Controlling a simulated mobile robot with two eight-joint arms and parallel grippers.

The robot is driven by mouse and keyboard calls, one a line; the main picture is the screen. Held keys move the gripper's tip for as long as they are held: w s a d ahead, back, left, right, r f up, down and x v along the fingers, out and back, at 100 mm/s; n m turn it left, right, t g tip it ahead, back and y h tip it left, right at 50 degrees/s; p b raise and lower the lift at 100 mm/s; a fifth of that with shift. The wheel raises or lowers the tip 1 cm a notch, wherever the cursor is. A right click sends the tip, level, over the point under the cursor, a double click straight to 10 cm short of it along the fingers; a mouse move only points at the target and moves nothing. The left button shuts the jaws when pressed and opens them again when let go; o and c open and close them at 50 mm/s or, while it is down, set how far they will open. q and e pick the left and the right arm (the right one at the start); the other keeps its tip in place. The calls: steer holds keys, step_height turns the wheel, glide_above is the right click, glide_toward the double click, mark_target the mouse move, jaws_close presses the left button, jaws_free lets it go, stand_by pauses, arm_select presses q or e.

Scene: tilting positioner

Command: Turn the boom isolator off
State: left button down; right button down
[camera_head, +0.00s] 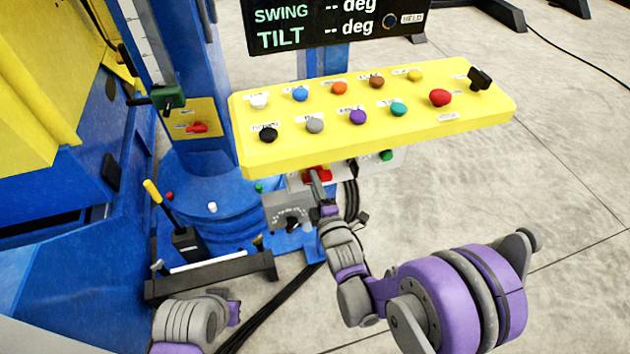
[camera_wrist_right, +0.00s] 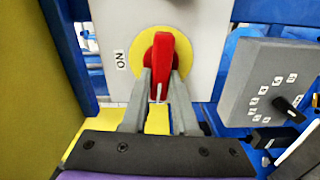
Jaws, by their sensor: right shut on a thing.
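A red isolator handle (camera_wrist_right: 162,62) stands on a round yellow plate (camera_wrist_right: 138,48) on a pale box, with an ON label (camera_wrist_right: 121,60) to its left in the right wrist view. The handle lies lengthwise between my fingers in that view. My right gripper (camera_wrist_right: 160,88) is shut on it. In the head view the red handle (camera_head: 318,175) shows just under the yellow control panel, partly covered by my right gripper (camera_head: 316,184). Its label cannot be read there. My left arm shows at the bottom left of the head view; its gripper fingers are not seen.
The yellow button panel (camera_head: 375,143) overhangs the switch box. A grey dial box (camera_head: 278,203) sits close below and shows in the right wrist view (camera_wrist_right: 250,75). Another red switch (camera_head: 197,128) is on the blue column. A yellow-tipped lever (camera_head: 160,200) stands left.

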steer(key=shift+f+n, duration=0.1)
steer(key=shift+n, duration=0.5)
steer(key=c, duration=0.7)
jaws_free()
steer(key=v, duration=1.1)
steer(key=shift+w, duration=0.1)
